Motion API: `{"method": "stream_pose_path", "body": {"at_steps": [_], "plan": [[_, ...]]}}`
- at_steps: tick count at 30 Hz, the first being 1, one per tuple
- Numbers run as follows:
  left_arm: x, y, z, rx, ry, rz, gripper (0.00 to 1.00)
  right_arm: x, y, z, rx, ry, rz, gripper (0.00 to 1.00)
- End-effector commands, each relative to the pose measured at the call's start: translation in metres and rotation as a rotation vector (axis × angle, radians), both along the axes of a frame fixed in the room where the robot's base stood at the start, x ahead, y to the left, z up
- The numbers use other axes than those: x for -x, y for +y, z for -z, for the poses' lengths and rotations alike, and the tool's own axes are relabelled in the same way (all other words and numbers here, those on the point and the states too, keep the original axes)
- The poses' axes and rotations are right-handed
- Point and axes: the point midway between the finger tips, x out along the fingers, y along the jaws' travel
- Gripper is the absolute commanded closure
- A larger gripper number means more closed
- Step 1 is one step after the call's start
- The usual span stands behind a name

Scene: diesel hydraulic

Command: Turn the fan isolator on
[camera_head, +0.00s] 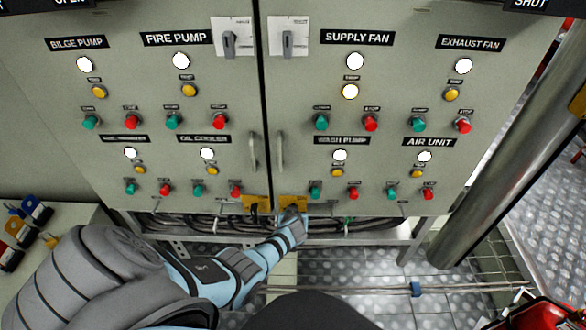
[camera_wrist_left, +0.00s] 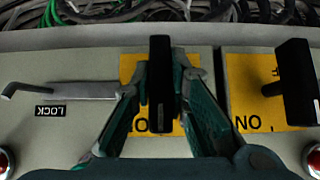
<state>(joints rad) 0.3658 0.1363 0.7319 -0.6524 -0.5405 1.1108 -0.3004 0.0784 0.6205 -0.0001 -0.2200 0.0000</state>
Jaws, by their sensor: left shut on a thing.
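Two yellow isolator plates sit side by side at the bottom edge of the grey cabinet, the right one (camera_head: 296,200) and the left one (camera_head: 251,203) in the head view. My left gripper (camera_head: 291,209) is at the right plate. In the wrist view, which is upside down, my left gripper (camera_wrist_left: 160,100) is shut on a black isolator handle (camera_wrist_left: 160,65), with a finger on each side. The handle stands upright in that picture, over its yellow plate (camera_wrist_left: 133,70). The other handle (camera_wrist_left: 296,80) stands upright too. Lettering behind the held handle is partly hidden. My right gripper is not in view.
A LOCK lever (camera_wrist_left: 75,91) is beside the held handle in the wrist view. Cables (camera_head: 215,224) run under the cabinet. Buttons and lamps fill the doors above, with SUPPLY FAN (camera_head: 357,38) on the right door. A metal pipe (camera_head: 490,150) stands right.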

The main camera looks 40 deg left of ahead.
Motion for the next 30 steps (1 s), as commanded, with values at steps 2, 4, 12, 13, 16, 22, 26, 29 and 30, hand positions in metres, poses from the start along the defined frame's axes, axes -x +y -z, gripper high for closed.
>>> {"method": "stream_pose_path", "body": {"at_steps": [2,4,12,13,16,22,26,29,30], "plan": [[-0.0003,0.0006,-0.0005,-0.006,0.002,0.000,1.00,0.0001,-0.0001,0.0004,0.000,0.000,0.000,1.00],[-0.0003,0.0006,-0.0007,-0.007,0.003,0.001,1.00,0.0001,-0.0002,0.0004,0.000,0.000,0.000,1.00],[-0.0003,0.0007,-0.0008,-0.006,0.002,0.001,0.84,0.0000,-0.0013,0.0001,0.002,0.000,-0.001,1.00],[-0.0003,0.0007,-0.0008,-0.006,0.002,0.001,0.79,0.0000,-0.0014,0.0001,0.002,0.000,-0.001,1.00],[-0.0002,0.0005,-0.0007,-0.006,0.003,0.001,0.65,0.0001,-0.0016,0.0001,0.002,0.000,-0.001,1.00],[0.0000,0.0002,-0.0004,-0.005,0.003,0.000,0.65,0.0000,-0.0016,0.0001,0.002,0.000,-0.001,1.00],[0.0006,-0.0004,-0.0016,-0.006,0.002,0.000,0.65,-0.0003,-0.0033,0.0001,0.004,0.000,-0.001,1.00],[0.0040,-0.0030,-0.0060,-0.008,-0.001,-0.001,0.65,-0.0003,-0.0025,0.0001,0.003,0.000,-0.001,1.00],[0.0067,-0.0049,-0.0090,-0.008,0.000,-0.002,0.65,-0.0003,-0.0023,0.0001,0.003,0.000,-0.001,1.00]]}}
